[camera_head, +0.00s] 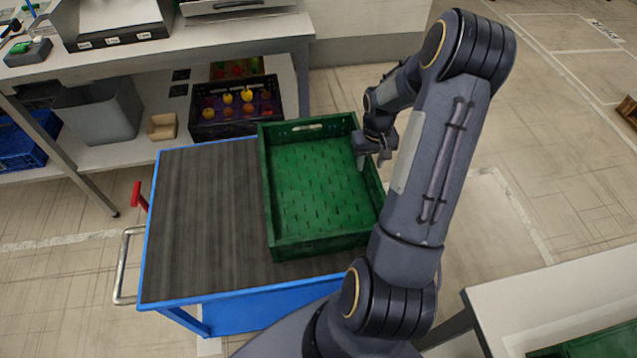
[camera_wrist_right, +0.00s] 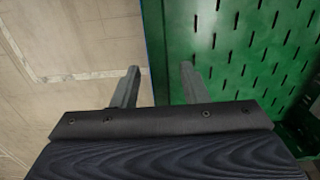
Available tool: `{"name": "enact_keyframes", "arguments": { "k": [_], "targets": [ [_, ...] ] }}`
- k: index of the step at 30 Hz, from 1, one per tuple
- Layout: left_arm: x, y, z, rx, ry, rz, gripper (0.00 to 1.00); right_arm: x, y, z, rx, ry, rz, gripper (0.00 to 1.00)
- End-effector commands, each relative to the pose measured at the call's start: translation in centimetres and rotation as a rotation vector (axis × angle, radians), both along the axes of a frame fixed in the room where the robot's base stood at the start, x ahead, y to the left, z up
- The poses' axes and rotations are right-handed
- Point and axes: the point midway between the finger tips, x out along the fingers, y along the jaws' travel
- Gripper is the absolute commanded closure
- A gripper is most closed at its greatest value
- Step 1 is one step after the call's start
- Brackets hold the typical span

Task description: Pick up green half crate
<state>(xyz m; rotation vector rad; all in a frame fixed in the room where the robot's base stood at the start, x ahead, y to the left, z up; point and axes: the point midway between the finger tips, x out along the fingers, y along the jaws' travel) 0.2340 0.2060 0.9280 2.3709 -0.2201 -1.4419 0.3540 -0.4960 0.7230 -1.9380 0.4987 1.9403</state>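The green half crate (camera_head: 315,195) is empty and stands upright on the right part of a blue cart with a dark grey top (camera_head: 205,220). My right gripper (camera_head: 374,165) is at the crate's right side wall, near its far right corner. In the right wrist view the gripper (camera_wrist_right: 158,88) is open, its two fingers apart, with the crate (camera_wrist_right: 235,50) on the right and the floor on the left. One finger shows over the crate side and one over the floor. Whether the fingers touch the wall cannot be told. My left gripper is not in view.
The cart's left half is clear; it has a metal handle (camera_head: 125,265) and a red lever (camera_head: 138,196). Behind stands a shelf table (camera_head: 190,40) with a dark crate of fruit (camera_head: 236,130) below. A white table (camera_head: 560,300) with something green stands at lower right.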

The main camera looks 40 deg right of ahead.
Motion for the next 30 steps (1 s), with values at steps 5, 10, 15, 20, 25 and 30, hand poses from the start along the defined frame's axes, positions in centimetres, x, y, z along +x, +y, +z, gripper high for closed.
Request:
{"name": "enact_keyframes", "arguments": {
  "k": [5, 10, 15, 20, 25, 30],
  "targets": [
    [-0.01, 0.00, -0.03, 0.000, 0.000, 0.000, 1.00, 0.01, 0.00, -0.48, 0.000, -0.001, 0.000, 0.60],
    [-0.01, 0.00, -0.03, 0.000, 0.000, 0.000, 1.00, 0.02, 0.01, -0.46, 0.000, -0.001, 0.000, 0.67],
    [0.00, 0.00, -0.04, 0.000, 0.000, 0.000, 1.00, 0.02, 0.02, -0.44, 0.000, -0.001, 0.000, 0.89],
    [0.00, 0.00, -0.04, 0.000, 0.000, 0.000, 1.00, 0.02, 0.02, -0.44, 0.000, -0.001, 0.000, 1.00],
    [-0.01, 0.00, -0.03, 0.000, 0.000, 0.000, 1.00, 0.02, 0.01, -0.43, 0.000, -0.001, 0.000, 1.00],
    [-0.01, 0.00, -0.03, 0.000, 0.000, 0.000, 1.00, 0.02, 0.01, -0.42, 0.000, -0.001, 0.000, 1.00]
  ]
}}
